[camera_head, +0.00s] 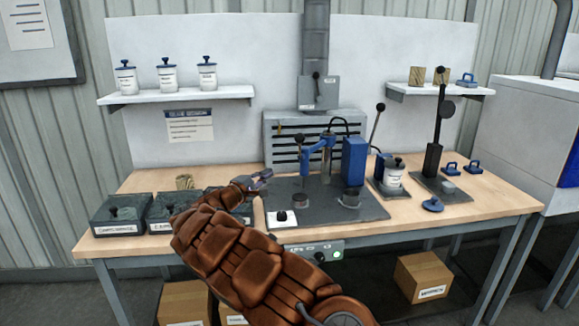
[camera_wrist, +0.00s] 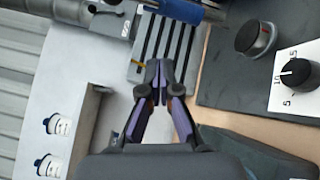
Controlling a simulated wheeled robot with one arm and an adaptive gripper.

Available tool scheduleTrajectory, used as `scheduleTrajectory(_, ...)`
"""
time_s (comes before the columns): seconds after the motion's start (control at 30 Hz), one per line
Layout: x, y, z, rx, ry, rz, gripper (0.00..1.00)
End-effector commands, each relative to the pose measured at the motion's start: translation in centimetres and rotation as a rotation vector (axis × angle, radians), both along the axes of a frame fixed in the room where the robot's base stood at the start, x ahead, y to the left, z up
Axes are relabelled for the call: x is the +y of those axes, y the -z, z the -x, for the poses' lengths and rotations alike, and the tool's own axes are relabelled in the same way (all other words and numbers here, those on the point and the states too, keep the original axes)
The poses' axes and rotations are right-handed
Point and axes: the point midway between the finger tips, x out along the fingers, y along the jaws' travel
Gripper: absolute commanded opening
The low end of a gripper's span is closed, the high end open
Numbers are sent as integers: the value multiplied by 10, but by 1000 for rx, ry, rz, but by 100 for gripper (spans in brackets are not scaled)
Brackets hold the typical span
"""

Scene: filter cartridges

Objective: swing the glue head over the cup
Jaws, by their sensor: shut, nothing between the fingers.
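The blue swing arm of the glue head (camera_head: 306,158) stands over the dark station plate (camera_head: 325,207), its downward end to the left of its grey post. A short dark round cup-like holder (camera_head: 300,201) stands on the plate, roughly below that end. Another low round piece (camera_head: 350,197) stands under the blue block (camera_head: 354,162); I cannot tell which is the cup. My gripper (camera_head: 267,174) is shut and empty, left of the swing arm and apart from it. In the wrist view, its fingertips (camera_wrist: 160,84) meet, with a blue cylinder (camera_wrist: 178,9) ahead and the round holder (camera_wrist: 257,39) to the right.
A white dial plate with a black knob (camera_head: 282,217) is at the plate's front left. A white jar (camera_head: 394,174) and a tall lever press (camera_head: 433,160) are on the right. A slatted grey unit (camera_head: 280,129) stands behind.

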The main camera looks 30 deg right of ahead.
Motion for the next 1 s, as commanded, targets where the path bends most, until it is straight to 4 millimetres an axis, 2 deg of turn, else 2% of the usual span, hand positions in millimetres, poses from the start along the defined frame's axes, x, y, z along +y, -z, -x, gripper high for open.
scheduleTrajectory(0.03,5,7,-7,3,-17,4,0)
scheduleTrajectory(0.17,11,10,-14,1,-40,13,0)
scheduleTrajectory(0.57,9,9,-15,2,-40,13,0)
scheduleTrajectory(0.67,1,8,-18,1,-38,11,0)
scheduleTrajectory(1.0,-45,4,-39,1,-39,10,0)
